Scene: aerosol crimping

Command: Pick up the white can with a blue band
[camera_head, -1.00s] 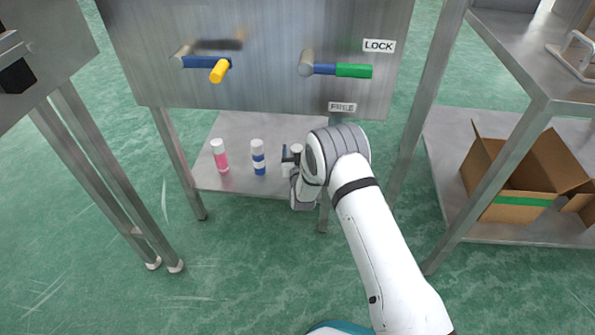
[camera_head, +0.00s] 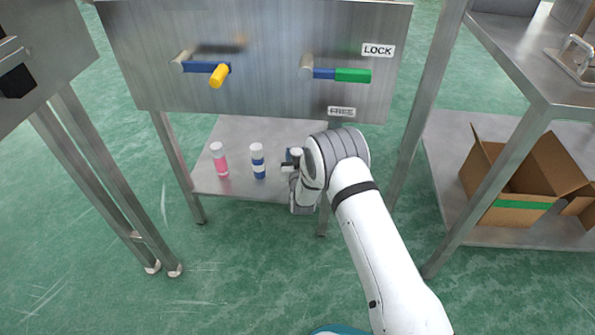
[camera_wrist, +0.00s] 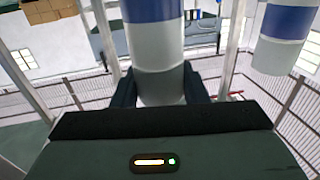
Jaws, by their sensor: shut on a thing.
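A white can with a blue band (camera_wrist: 155,45) stands between the two dark fingers of my gripper (camera_wrist: 160,87) in the wrist view. The fingers press on its pale lower part, and the blue band is near the top of the picture. In the head view my gripper (camera_head: 291,165) is at the lower shelf's right side, and my wrist mostly hides the held can. A second white and blue can (camera_head: 258,161) stands upright to its left, apart from the gripper. A similar can (camera_wrist: 279,40) shows at the right of the wrist view.
A pink can with a white top (camera_head: 220,159) stands farther left on the metal shelf (camera_head: 225,187). Above are a steel panel (camera_head: 270,95), a yellow-tipped lever (camera_head: 219,75) and a green-tipped lever (camera_head: 352,75). Table legs flank the shelf. An open cardboard box (camera_head: 520,210) is at right.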

